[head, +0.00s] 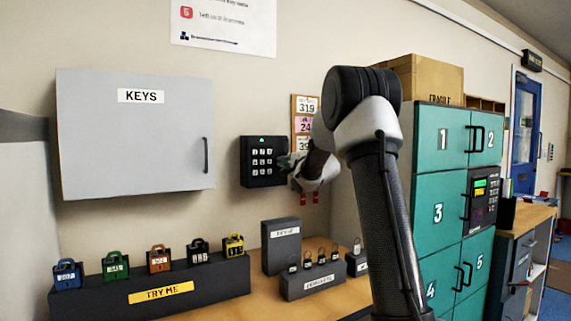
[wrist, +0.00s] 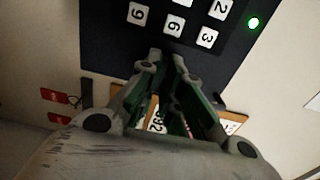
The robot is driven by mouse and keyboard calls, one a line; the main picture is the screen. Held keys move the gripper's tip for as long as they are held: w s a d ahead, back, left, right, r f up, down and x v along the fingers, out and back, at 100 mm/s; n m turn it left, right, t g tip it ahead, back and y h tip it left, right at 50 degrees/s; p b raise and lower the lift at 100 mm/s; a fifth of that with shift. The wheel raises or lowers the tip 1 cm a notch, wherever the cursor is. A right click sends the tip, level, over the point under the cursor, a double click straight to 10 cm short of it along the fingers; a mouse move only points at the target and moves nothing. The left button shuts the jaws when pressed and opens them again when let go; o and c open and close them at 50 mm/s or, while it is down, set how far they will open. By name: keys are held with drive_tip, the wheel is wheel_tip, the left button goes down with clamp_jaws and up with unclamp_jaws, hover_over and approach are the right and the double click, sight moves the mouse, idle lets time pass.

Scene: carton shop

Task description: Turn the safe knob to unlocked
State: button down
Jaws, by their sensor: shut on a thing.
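The safe is a black box with white number keys (head: 263,161) on the wall, with a small green light at its top. It also fills the top of the wrist view (wrist: 105,38), where the keys 3, 6 and 9 show. My gripper (head: 287,162) reaches its right side from the right. In the wrist view my gripper (wrist: 167,62) has its fingertips close together at the black panel, beside the 6 key. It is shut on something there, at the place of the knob. The knob is hidden by the fingers, so its position cannot be told.
A grey KEYS cabinet (head: 135,165) hangs left of the safe. A board with number cards (head: 305,106) and red tags (head: 303,199) are close to my gripper. Padlocks stand on a dark TRY ME block (head: 120,296) below. Green lockers (head: 437,205) stand at right.

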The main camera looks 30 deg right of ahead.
drive_tip(key=c, duration=1.6)
unclamp_jaws()
drive_tip(key=shift+s, duration=0.1)
drive_tip(key=s, duration=1.1)
drive_tip(key=shift+s+d, duration=0.25)
drive_tip(key=shift+s, duration=0.15)
